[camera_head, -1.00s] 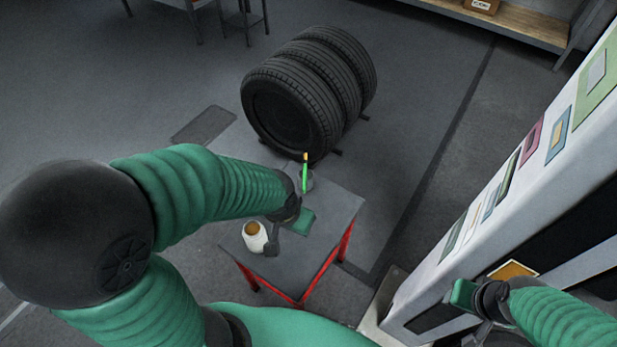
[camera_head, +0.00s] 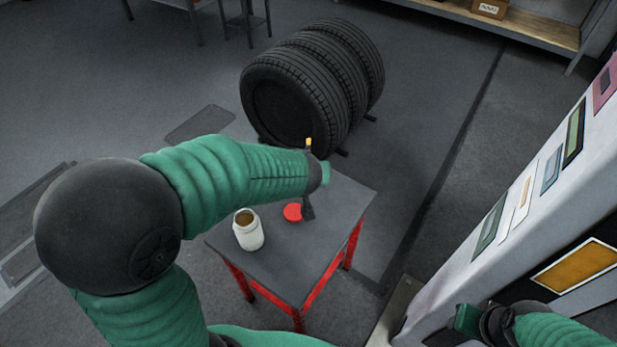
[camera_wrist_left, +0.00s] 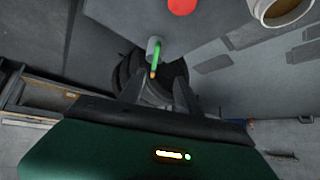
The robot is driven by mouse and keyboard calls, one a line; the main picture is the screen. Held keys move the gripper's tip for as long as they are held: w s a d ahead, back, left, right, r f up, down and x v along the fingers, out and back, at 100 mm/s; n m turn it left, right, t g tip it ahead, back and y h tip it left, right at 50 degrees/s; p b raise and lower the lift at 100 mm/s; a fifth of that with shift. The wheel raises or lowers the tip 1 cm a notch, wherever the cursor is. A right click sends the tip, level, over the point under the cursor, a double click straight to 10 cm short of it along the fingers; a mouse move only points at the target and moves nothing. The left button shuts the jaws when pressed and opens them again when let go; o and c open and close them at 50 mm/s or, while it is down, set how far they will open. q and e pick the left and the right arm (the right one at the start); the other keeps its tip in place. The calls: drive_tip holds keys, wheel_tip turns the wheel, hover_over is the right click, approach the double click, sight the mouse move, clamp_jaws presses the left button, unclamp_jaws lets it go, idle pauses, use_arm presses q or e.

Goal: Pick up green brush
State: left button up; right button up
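The green brush (camera_wrist_left: 156,60) stands upright in a small grey cup (camera_wrist_left: 153,45) on the table in the left wrist view, with its orange tip free. In the head view only the brush's orange tip (camera_head: 308,143) shows above my left arm; the rest is hidden. My left gripper (camera_wrist_left: 160,85) has its two dark fingers apart, with nothing between them that I can see gripped. The brush appears ahead of the gap between the fingers. My right gripper (camera_head: 468,318) is at the lower right, away from the table; its fingers are not clear.
The small grey table (camera_head: 285,265) with red legs also holds a white open jar (camera_head: 248,232) and a red lid (camera_head: 293,212). Black tyres (camera_head: 310,85) stand behind it. A pale cabinet (camera_head: 470,265) stands at the right.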

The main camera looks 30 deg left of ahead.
use_arm(q)
drive_tip(key=shift+t, duration=0.4)
drive_tip(key=b+x, duration=0.1)
drive_tip(key=x, duration=0.3)
drive_tip(key=b+x, duration=0.1)
drive_tip(key=x, duration=0.3)
drive_tip(key=b+x, duration=0.1)
drive_tip(key=x, duration=0.3)
drive_tip(key=shift+w+d+r, duration=0.1)
drive_tip(key=shift+w, duration=0.5)
drive_tip(key=x, duration=0.6)
drive_tip(key=shift+s, duration=0.15)
drive_tip(key=shift+c, duration=0.3)
use_arm(e)
drive_tip(key=x, duration=0.2)
drive_tip(key=s+x, duration=0.1)
drive_tip(key=x, duration=0.1)
drive_tip(key=shift+f, duration=0.4)
use_arm(q)
clamp_jaws()
